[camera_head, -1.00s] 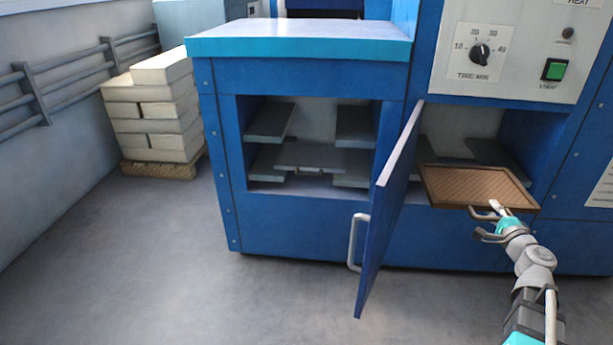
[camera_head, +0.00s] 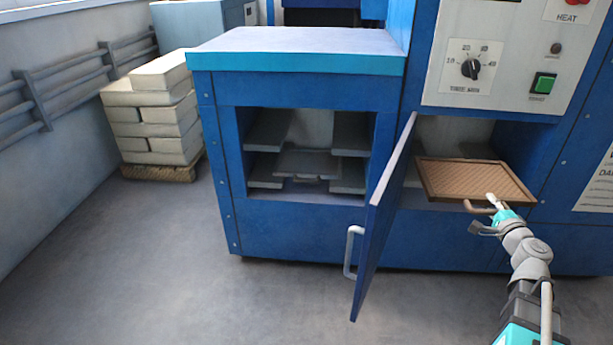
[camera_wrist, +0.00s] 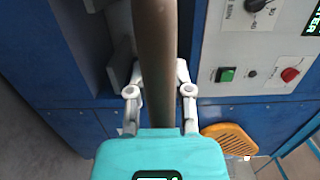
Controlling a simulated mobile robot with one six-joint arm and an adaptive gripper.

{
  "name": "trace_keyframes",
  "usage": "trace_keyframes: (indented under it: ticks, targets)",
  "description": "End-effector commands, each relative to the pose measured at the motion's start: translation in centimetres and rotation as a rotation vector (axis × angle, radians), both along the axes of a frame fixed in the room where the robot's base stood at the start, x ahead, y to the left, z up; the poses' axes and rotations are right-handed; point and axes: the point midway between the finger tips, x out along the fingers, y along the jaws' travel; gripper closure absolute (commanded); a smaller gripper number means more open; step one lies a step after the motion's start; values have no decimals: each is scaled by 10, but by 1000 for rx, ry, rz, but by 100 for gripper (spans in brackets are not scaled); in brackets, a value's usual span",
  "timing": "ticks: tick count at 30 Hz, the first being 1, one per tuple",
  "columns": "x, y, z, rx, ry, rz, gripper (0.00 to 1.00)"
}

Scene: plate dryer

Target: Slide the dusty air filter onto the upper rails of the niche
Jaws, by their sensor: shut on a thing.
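The dusty air filter (camera_head: 474,180) is a flat brown panel with a darker frame, held about level at the mouth of the right niche (camera_head: 455,133) in the blue machine. My gripper (camera_head: 494,205) is shut on its front handle (camera_head: 478,208). In the wrist view, a brown bar of the filter (camera_wrist: 157,60) runs between the fingers of my gripper (camera_wrist: 160,95). The filter hides most of the right niche's rails, so I cannot tell whether it touches them. The left niche (camera_head: 310,130) shows upper and lower side ledges, with a grey handled tray (camera_head: 308,163) low inside.
An open blue door (camera_head: 375,235) with a pale handle sticks out just left of the filter. A control panel (camera_head: 505,50) is above the right niche. A stack of pale blocks (camera_head: 155,120) stands at the left. The floor in front is clear.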

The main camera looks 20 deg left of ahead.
Motion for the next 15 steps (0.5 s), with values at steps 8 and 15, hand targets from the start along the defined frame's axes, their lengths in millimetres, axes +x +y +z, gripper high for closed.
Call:
trace_keyframes:
  ticks: [8,15]
  targets:
    - [0,0,57,1,-1,0,100]
    - [0,0,96,1,-1,0,100]
